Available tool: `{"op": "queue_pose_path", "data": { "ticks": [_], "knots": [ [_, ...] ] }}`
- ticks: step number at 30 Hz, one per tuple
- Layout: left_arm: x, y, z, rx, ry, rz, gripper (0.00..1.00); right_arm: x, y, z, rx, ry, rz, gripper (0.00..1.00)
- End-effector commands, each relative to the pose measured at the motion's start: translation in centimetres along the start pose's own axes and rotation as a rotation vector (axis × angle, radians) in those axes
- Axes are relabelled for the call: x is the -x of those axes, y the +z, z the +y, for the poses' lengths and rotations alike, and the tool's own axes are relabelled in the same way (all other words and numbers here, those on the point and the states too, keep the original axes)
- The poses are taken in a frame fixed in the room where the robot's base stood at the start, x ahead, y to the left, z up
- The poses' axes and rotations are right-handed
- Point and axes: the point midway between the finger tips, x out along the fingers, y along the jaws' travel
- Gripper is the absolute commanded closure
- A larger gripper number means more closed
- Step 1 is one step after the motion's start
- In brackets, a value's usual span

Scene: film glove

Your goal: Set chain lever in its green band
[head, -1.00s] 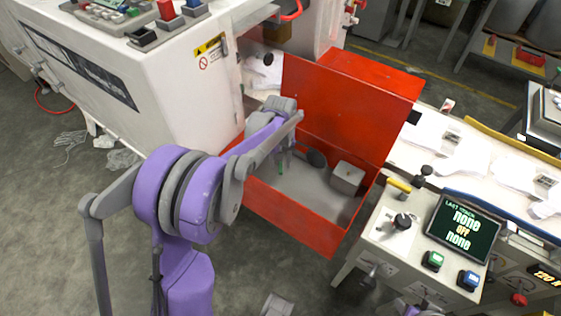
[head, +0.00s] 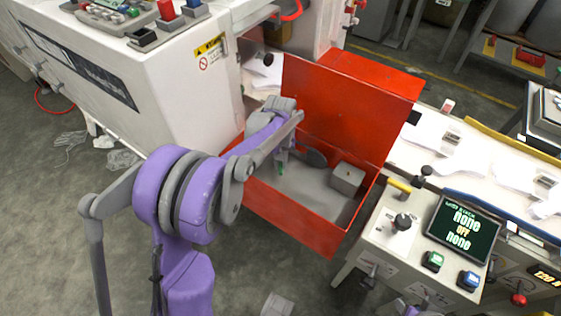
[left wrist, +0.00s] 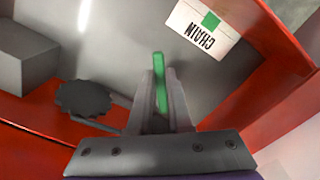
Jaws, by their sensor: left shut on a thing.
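The chain lever (left wrist: 160,82) is a slim green handle inside the open red housing. My left gripper (left wrist: 161,100) is shut on it, with its two grey fingers on either side of the handle. The white CHAIN label (left wrist: 201,32) carries a green band (left wrist: 211,20) and lies beyond the lever tip, up and to the right in the wrist view. The tip and the band appear apart. In the head view my left gripper (head: 281,158) reaches down into the housing, and a little green of the lever shows below it. The lever's base is hidden by the fingers.
The red housing (head: 292,222) has walls around the lever and a raised lid behind. Inside, a dark toothed wheel (left wrist: 84,98) and a grey block (left wrist: 24,58) stand left of my fingers in the wrist view. A control panel with a screen (head: 463,228) stands right.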

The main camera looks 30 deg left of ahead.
Motion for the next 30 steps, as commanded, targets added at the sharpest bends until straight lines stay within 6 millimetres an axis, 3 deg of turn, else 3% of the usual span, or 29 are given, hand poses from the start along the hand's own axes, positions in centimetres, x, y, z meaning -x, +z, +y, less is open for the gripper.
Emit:
{"op": "queue_pose_path", "data": {
  "ticks": [30],
  "knots": [
    [0.05,-0.03,-0.36,-0.057,0.000,0.000,1.00,0.04,-0.02,0.00,0.000,0.000,0.000,0.50]
  ]
}}
